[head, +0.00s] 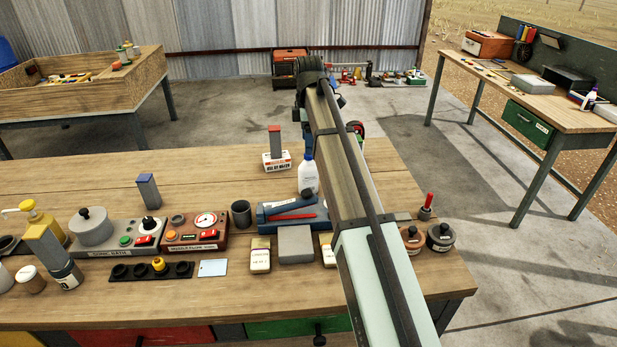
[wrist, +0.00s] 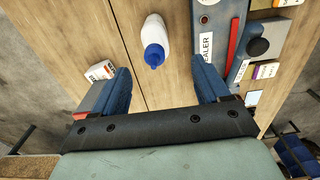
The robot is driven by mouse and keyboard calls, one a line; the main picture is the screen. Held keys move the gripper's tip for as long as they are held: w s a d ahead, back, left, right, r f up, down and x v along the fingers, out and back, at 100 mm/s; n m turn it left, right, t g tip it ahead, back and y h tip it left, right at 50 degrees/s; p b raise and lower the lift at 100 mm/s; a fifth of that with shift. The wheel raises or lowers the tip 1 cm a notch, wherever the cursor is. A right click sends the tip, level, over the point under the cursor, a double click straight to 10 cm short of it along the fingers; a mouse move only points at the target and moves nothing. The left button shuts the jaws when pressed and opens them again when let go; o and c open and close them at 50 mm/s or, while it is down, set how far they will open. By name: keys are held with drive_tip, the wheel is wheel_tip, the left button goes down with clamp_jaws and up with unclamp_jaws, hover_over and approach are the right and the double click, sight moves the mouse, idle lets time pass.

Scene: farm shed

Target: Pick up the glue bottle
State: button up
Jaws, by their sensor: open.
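The glue bottle, a white bottle with a blue cap, stands on the wooden bench near its far edge in the head view (head: 308,177). In the wrist view the bottle (wrist: 154,36) lies ahead of my gripper (wrist: 163,78), roughly between the lines of its two blue fingers. The fingers are wide apart with nothing between them. The bottle appears clear of both fingers. In the head view my arm reaches over the bench just right of the bottle, and the fingertips are hard to make out.
A blue sealer device (head: 290,213) with a red lever stands close in front of the bottle. A red-and-white box (head: 276,163) is to its left. Control boxes (head: 195,234) fill the bench's left part. Bare wood (head: 120,165) lies at the back left. Another white bottle (head: 590,99) is on the far-right bench.

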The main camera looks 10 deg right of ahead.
sight(308, 161)
drive_tip(key=shift+w+f, duration=0.2)
drive_tip(key=shift+f, duration=1.95)
drive_tip(key=shift+w+f, duration=0.2)
drive_tip(key=shift+f, duration=1.9)
clamp_jaws()
